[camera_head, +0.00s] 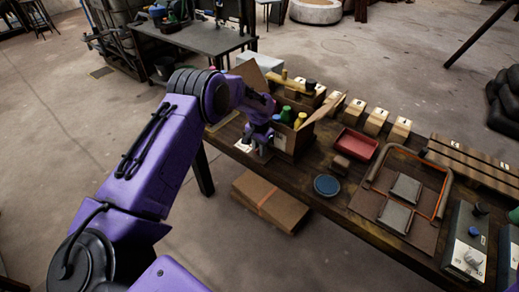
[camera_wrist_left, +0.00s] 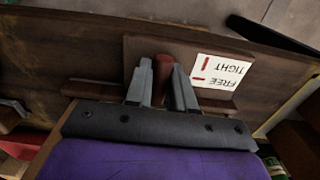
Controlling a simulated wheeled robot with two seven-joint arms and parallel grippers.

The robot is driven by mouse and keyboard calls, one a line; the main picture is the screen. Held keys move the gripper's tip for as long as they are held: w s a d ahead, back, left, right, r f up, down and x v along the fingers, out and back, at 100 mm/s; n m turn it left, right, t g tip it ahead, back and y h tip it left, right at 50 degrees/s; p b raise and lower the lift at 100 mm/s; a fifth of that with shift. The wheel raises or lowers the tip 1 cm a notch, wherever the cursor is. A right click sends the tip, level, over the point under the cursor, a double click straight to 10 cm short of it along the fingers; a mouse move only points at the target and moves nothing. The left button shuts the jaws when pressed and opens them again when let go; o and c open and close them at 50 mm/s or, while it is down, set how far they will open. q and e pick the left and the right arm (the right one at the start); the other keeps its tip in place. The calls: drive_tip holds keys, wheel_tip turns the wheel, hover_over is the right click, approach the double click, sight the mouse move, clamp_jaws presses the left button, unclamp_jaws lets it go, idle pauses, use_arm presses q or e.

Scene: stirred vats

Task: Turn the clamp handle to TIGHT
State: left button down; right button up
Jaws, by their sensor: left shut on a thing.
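The clamp handle (camera_wrist_left: 163,72) is a red-brown bar in the left wrist view. My left gripper (camera_wrist_left: 162,92) has one grey finger on each side of it and is shut on it. A white label (camera_wrist_left: 220,77) with the words TIGHT and FREE and red marks lies beside the handle, upside down in this view. In the head view my left gripper (camera_head: 258,147) is at the table's near left end, beside the label (camera_head: 242,146), and the handle is hidden there. I cannot tell which word the handle matches. My right gripper is not in view.
An open cardboard box (camera_head: 304,137) with bottles stands just right of my left gripper. Further right on the table (camera_head: 330,205) are a red tray (camera_head: 356,143), a blue dish (camera_head: 327,185) and a wire-framed mat (camera_head: 374,205). Flat cardboard (camera_head: 268,201) lies below the table edge.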

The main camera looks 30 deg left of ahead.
use_arm(q)
drive_tip(key=shift+m, duration=0.9)
drive_tip(key=c, duration=1)
unclamp_jaws()
drive_tip(key=shift+c, duration=0.2)
wheel_tip(320, 180, up, 10)
drive_tip(key=shift+r+b, duration=0.25)
drive_tip(key=shift+b, duration=0.5)
drive_tip(key=shift+d+f, duration=0.1)
